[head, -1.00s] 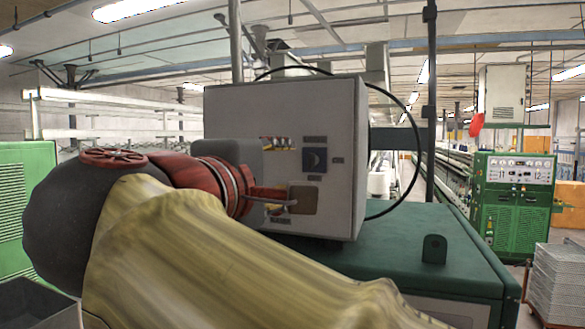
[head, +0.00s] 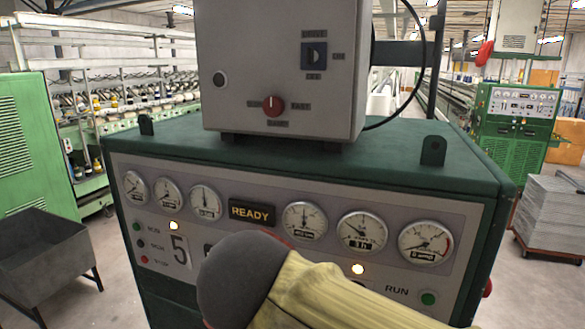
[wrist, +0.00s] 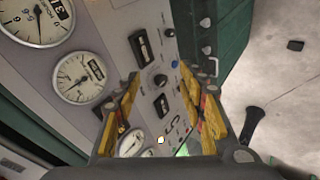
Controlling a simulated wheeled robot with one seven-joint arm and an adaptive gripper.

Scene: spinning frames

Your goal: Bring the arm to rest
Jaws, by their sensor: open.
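My arm, in a yellow sleeve (head: 325,296) with a dark grey joint, is at the bottom middle of the head view, in front of the green machine's gauge panel (head: 330,251). My gripper is hidden there. In the wrist view my gripper (wrist: 170,82) is open, with yellow pads on both fingers and nothing between them. The gauge panel (wrist: 120,48), with dials and switches, lies beyond the fingers. I cannot tell the exact gap, and no contact is visible.
A grey control box (head: 278,60) with a red knob (head: 272,105) stands on the machine. A lit READY sign (head: 252,213) is among the gauges. A grey bin (head: 45,255) stands at left, a stack of grey sheets (head: 548,210) at right. Floor is open beside the machine.

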